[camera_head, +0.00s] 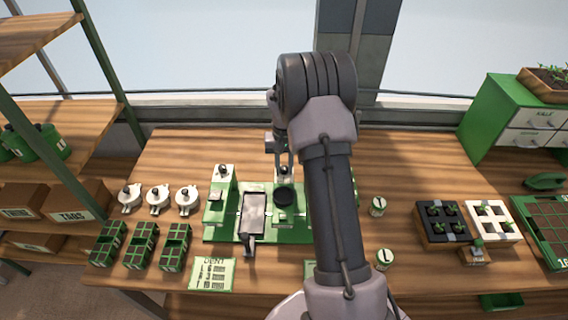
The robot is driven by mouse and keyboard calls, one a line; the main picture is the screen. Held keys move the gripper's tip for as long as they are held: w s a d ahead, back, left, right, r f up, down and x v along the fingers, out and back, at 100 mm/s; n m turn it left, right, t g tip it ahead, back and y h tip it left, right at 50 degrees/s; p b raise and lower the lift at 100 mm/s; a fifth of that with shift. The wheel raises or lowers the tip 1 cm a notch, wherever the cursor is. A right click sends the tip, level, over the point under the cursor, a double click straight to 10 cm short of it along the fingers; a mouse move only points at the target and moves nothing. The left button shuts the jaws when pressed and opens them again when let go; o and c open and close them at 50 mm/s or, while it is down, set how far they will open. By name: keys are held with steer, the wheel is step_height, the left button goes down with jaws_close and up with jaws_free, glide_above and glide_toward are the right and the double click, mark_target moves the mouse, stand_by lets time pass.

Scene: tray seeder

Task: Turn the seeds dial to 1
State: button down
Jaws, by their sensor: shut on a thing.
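The green tray seeder (228,232) stands on the middle of the wooden bench. A white-topped post with a dark knob (223,170) rises at its back left. My gripper (284,172) points down at the back middle of the seeder, behind a black round part (284,194). Its jaws are shut on a small part there, which looks like the seeds dial. The fingers hide most of that part, and its numbers and pointer cannot be read. My arm covers the seeder's right side. A grey plate with a handle (253,215) lies in front at left.
Several white knobbed pieces (158,199) and green cell blocks (140,245) stand at left. A card (212,273) lies in front. Black (464,236) and white (514,228) plant trays are farther right. The back right bench is clear.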

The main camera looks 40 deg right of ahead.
mark_target(284, 167)
steer(key=n+p, duration=0.1)
steer(key=n, duration=0.3)
steer(key=shift+r+n+p, duration=0.15)
steer(key=shift+n+p, duration=0.8)
steer(key=shift+n, duration=1.35)
steer(key=shift+d+n, duration=0.1)
steer(key=shift+n, duration=0.2)
steer(key=c, duration=1.2)
jaws_free()
step_height(284, 167, up, 17)
steer(key=p, duration=0.3)
steer(key=shift+r, duration=0.1)
